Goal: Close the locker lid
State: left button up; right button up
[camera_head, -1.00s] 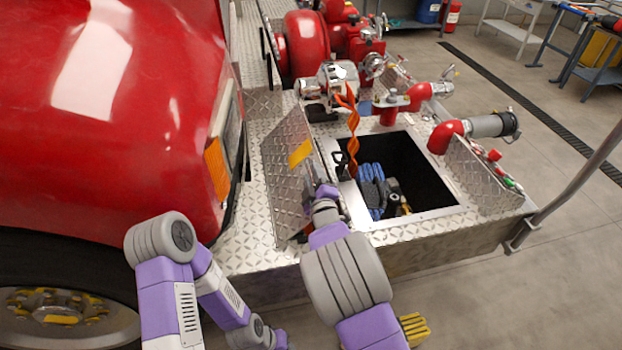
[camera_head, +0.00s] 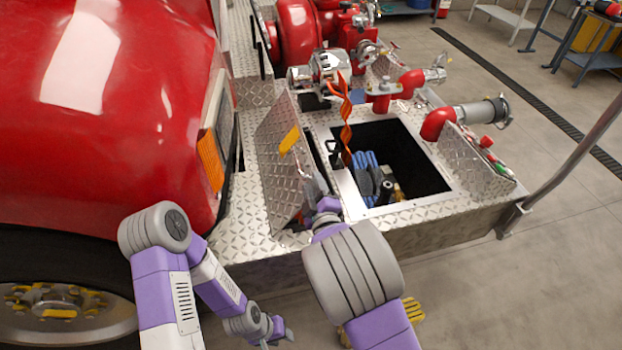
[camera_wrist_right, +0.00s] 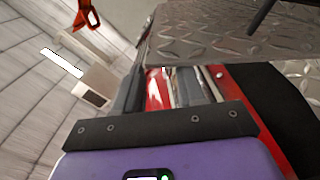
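The locker lid (camera_head: 275,170) is a diamond-plate panel with a yellow-orange label. It stands raised and tilted at the left side of the locker opening (camera_head: 445,193). Blue hose (camera_head: 366,178) and dark fittings lie inside the open locker. My right gripper (camera_head: 316,187) is by the lid's right edge, between lid and opening. In the right wrist view, its fingers (camera_wrist_right: 168,88) are apart with a gap between them, and the diamond plate (camera_wrist_right: 235,40) is just beyond the tips; contact is unclear. My left gripper (camera_head: 280,338) is low, away from the lid; its opening is unclear.
An orange strap (camera_head: 345,120) hangs at the locker's back left edge. Red pipes (camera_head: 438,122) and a grey-capped outlet (camera_head: 485,112) stand at the right. The red truck body (camera_head: 110,110) fills the left. A grey rail (camera_head: 570,165) rises at the right.

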jog(key=shift+s, duration=0.1)
jog(key=v, duration=0.8)
jog(key=shift+s+b, duration=0.3)
jog(key=shift+b, duration=0.1)
dwell(0.4)
jog(key=shift+d, duration=0.1)
dwell(0.4)
